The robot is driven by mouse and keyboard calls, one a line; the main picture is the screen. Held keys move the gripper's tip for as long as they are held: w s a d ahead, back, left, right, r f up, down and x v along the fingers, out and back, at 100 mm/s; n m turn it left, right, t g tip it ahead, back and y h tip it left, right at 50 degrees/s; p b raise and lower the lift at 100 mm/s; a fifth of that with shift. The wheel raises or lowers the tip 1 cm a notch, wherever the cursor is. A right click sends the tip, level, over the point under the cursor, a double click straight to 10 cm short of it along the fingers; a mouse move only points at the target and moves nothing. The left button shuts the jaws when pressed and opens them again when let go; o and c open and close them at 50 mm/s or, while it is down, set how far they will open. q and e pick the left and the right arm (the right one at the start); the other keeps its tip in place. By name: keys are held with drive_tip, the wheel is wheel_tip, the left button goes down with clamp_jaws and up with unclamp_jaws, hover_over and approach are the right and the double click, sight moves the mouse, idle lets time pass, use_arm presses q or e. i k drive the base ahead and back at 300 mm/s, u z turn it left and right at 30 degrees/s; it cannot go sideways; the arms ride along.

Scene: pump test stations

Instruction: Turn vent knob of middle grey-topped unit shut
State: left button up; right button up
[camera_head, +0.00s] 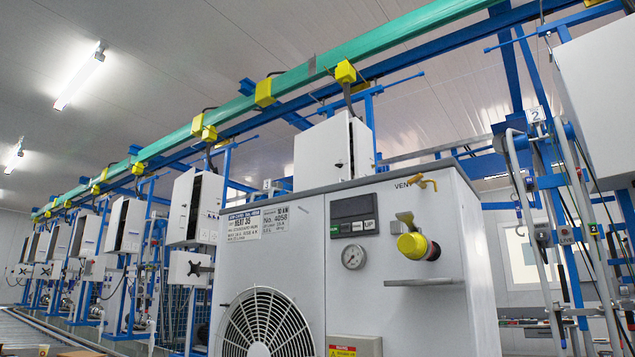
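A large pale unit with a grey top edge (350,183) fills the middle of the view. On its front, near the upper right, the word VENT is printed beside a small yellow-orange vent knob (424,183). The knob has a bent, lever-like shape and its tip points right. I cannot tell from here how far it is turned. No other grey-topped unit shows clearly, so I cannot tell whether this is the middle one. Neither of my grippers is in view.
Below the knob, a yellow-capped fitting (412,245) sticks out above a small metal shelf (425,282). A round gauge (353,257) and a fan grille (265,325) are on the same front. Blue frames with hoses (560,180) stand at the right.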

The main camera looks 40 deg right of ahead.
sight(417, 180)
drive_tip(key=u, duration=0.2)
drive_tip(key=i, duration=2.65)
drive_tip(key=z, duration=3.2)
